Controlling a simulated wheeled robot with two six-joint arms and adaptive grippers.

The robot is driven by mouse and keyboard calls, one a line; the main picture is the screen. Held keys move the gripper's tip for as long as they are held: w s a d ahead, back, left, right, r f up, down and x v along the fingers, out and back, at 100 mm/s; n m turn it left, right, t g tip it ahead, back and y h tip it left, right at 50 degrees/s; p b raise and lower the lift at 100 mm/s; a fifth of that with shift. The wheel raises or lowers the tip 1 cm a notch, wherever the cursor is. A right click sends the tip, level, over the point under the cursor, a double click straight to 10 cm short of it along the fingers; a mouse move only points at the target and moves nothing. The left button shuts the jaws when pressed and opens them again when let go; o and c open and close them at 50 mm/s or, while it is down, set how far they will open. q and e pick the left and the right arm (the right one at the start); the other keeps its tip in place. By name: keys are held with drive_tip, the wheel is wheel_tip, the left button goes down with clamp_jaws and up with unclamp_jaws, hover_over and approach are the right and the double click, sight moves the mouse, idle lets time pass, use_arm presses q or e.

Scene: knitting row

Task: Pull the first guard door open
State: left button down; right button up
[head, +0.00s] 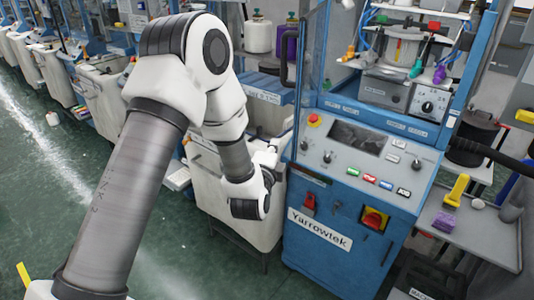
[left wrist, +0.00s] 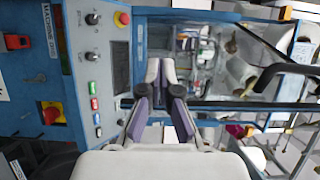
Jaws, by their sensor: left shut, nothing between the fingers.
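The guard door appears to be a clear panel in a blue frame (head: 313,55) on the upper left of the blue knitting machine. A black bar handle (head: 287,68) stands at its left edge. In the left wrist view a black handle (left wrist: 283,72) shows at the right, apart from the fingers. My left gripper (left wrist: 160,66) has its two fingertips close together in front of the machine, with nothing between them. In the head view it is partly hidden by its own wrist (head: 266,165), low and left of the control panel. I cannot tell how far the door stands open.
The control panel (head: 358,138) has a dark screen, knobs and buttons. Below are a red switch (head: 309,204) and a red and yellow switch (head: 375,219). A grey side table (head: 485,235) stands at the right.

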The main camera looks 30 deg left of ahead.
use_arm(q)
drive_tip(key=a+p, duration=0.1)
drive_tip(key=a, duration=0.2)
drive_tip(key=shift+a+p, duration=0.3)
use_arm(e)
wheel_tip(320, 180, up, 2)
drive_tip(key=shift+d+r, duration=0.1)
drive_tip(key=shift+d, duration=0.05)
use_arm(q)
drive_tip(key=shift+a, duration=0.35)
use_arm(e)
drive_tip(key=shift+s, duration=0.35)
use_arm(q)
drive_tip(key=shift+s+a+h, duration=0.15)
drive_tip(key=shift+a+h, duration=0.05)
drive_tip(key=shift+h, duration=0.1)
use_arm(e)
drive_tip(key=shift+s+r, duration=0.1)
drive_tip(key=shift+s, duration=0.2)
idle(0.6)
